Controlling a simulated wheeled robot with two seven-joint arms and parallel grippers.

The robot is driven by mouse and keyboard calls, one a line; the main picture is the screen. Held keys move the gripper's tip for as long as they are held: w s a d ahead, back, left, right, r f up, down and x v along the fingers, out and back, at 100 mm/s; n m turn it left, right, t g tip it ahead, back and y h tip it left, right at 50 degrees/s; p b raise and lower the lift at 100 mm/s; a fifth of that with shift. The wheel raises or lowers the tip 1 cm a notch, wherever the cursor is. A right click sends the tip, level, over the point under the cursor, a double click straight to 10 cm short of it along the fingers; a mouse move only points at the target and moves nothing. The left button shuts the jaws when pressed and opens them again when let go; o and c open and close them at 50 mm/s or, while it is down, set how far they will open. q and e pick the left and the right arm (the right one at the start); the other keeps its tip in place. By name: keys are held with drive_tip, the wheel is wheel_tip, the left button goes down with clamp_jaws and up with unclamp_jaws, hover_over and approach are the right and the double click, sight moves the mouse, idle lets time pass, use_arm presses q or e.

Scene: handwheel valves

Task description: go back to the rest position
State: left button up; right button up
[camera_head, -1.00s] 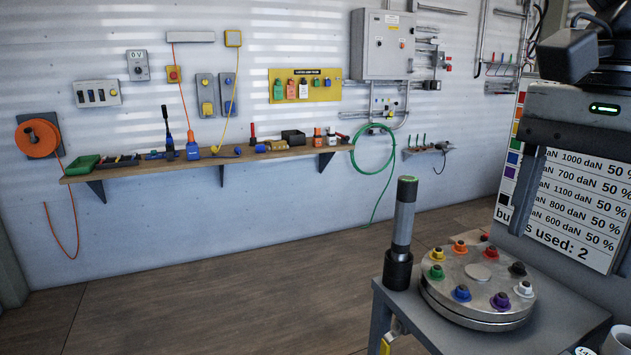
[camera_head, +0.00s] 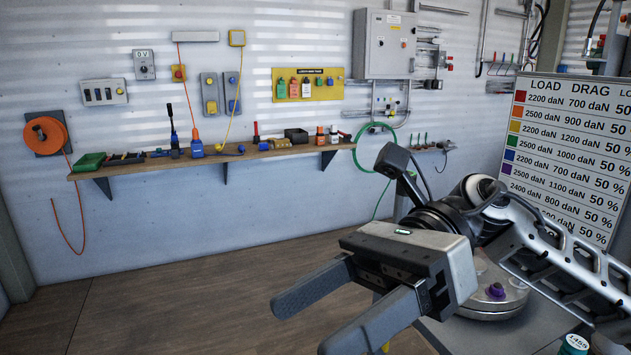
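My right gripper (camera_head: 304,325) reaches in from the right and points to the lower left, above the wooden floor (camera_head: 190,300). Its two fingers are apart with nothing between them. Its arm and body cover most of the round metal disc (camera_head: 512,302) on the grey table (camera_head: 530,337). One purple knob (camera_head: 497,290) on the disc still shows; its other knobs are hidden. The dark upright cylinder by the disc is hidden too. My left gripper is not in view.
A board with a load and drag list (camera_head: 570,150) stands at the right, behind my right arm. A wall shelf with tools (camera_head: 210,155), an orange reel (camera_head: 45,135) and a grey cabinet (camera_head: 384,43) are on the far wall. The floor at left is clear.

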drive_tip(key=w+a+f+m+t+y, duration=0.1)
drive_tip(key=w+m+t+y, duration=0.4)
drive_tip(key=m, duration=0.5)
drive_tip(key=w+f+m+t+y, duration=0.1)
drive_tip(key=w+m+t+y, duration=0.2)
drive_tip(key=m+t+y, duration=0.55)
drive_tip(key=w+d+f+m+t+h, duration=0.2)
drive_tip(key=f+m+t+h, duration=0.3)
drive_tip(key=m, duration=0.4)
drive_tip(key=w+d+f+m+t+h, duration=0.2)
drive_tip(key=w+f+m+t+h, duration=0.15)
drive_tip(key=m+t, duration=0.35)
drive_tip(key=s+d+f+m+h, duration=0.2)
drive_tip(key=d+f+m+h, duration=0.1)
drive_tip(key=f+m+h, duration=0.5)
drive_tip(key=s+d+f+m+h, duration=0.1)
drive_tip(key=d+f+m+h, duration=0.25)
drive_tip(key=f+m, duration=0.45)
drive_tip(key=s+d+f+m+g+h, duration=0.2)
drive_tip(key=s+f+g, duration=0.1)
drive_tip(key=s+f, duration=0.3)
drive_tip(key=s+d+f+m+g+h, duration=0.2)
drive_tip(key=s+f, duration=0.3)
drive_tip(key=f, duration=0.5)
drive_tip(key=shift+s+d+g, duration=0.15)
drive_tip(key=shift+s+g, duration=0.2)
drive_tip(key=shift+g, duration=0.3)
drive_tip(key=shift+f, duration=0.1)
